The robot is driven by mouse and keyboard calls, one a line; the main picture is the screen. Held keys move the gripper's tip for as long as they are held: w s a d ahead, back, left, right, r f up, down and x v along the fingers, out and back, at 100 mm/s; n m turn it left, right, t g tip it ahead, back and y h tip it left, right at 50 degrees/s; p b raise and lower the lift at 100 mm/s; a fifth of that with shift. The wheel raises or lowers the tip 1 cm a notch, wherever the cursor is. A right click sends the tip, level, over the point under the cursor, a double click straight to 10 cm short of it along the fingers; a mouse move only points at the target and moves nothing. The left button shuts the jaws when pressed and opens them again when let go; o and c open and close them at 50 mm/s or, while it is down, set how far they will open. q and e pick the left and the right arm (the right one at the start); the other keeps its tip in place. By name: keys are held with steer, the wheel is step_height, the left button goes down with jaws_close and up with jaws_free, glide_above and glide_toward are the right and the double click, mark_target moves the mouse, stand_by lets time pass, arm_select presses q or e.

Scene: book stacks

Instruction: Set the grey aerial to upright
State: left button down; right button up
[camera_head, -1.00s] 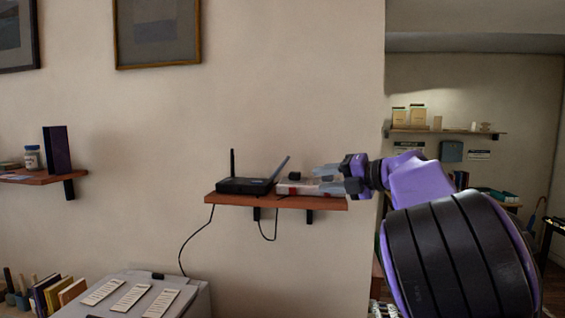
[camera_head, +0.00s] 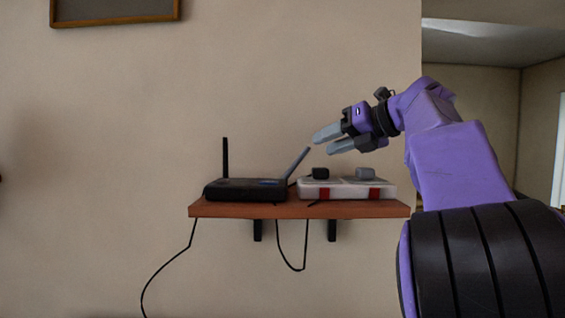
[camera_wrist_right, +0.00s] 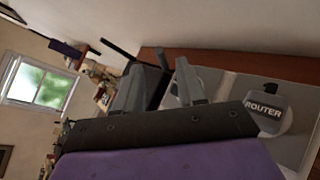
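The grey aerial (camera_head: 298,162) rises from the right end of a black router (camera_head: 240,190) and leans to the right. A black aerial (camera_head: 225,158) stands upright at the router's left. My right gripper (camera_head: 322,144) is open and empty, just right of the grey aerial's tip. Its fingers point left towards the tip, with a small gap showing. In the right wrist view my right gripper (camera_wrist_right: 158,85) has its fingers spread, with dark router parts beyond them. My left gripper is not in view.
The router stands on a narrow wooden shelf (camera_head: 230,210). A white and red box (camera_head: 345,188) with a black knob (camera_head: 320,173) and a grey knob (camera_head: 365,173) sits right of it, below my gripper. Cables hang under the shelf.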

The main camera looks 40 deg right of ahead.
mark_target(309, 150)
steer(key=shift+w+a, duration=0.1)
steer(key=shift+w, duration=0.1)
steer(key=p+x, duration=0.3)
steer(key=x, duration=0.5)
steer(key=shift+w+f, duration=0.15)
steer(key=shift+w, duration=0.25)
steer(key=shift+s, duration=0.25)
steer(key=shift+w, duration=0.15)
jaws_close()
